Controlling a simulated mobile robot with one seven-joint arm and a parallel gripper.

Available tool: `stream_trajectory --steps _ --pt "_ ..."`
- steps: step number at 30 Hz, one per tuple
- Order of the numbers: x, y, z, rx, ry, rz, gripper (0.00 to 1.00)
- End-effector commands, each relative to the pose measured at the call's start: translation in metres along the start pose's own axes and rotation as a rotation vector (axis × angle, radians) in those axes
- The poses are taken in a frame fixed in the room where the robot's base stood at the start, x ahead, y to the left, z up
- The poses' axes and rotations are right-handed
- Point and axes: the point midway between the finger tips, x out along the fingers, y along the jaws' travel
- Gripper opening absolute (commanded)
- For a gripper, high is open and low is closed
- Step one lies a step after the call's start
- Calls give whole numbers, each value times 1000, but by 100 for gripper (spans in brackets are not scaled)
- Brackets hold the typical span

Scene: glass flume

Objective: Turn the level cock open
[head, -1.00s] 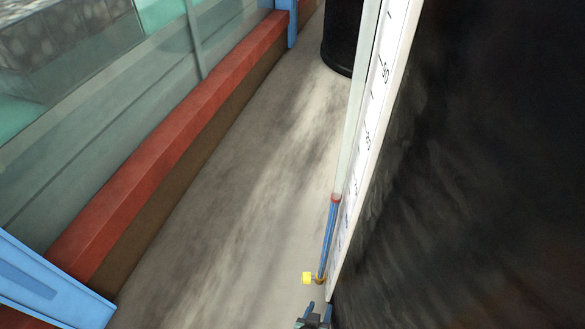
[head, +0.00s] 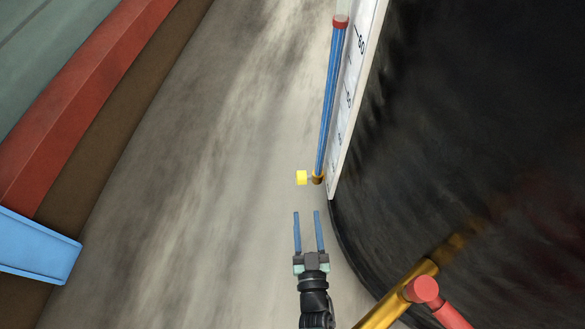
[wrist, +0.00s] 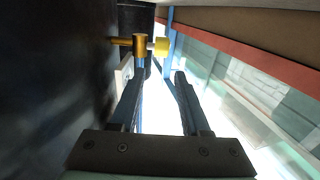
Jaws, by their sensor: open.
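The level cock is a small brass fitting (head: 318,178) with a yellow handle (head: 302,178), at the foot of a gauge tube (head: 329,100) filled with blue up to a red ring. In the wrist view the brass body (wrist: 135,42) and yellow handle (wrist: 161,46) lie ahead of the fingertips, with the handle to the right of the body. My gripper (head: 306,213) is open and empty, its two blue fingers pointing at the cock from below in the head view, with a gap between. It also shows in the wrist view (wrist: 160,77).
A white scale board (head: 352,95) stands right beside the tube, against a large black curved tank (head: 460,110). A brass pipe (head: 400,295) with a red handle (head: 423,289) sticks out at the lower right. A red-brown rail (head: 75,95) and blue post (head: 35,248) are left; bare floor lies between.

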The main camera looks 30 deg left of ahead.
Motion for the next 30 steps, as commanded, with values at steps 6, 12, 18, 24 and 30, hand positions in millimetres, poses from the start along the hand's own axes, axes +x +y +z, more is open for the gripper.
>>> stream_trajectory --steps 6,12,18,24,30 --pt "15 -1 3 2 8 -11 46" --pt "56 -2 5 1 10 -12 46" --pt "96 -2 5 1 9 -11 46" --pt "120 -2 3 2 6 -9 46" --pt "128 -2 0 3 5 -8 46"
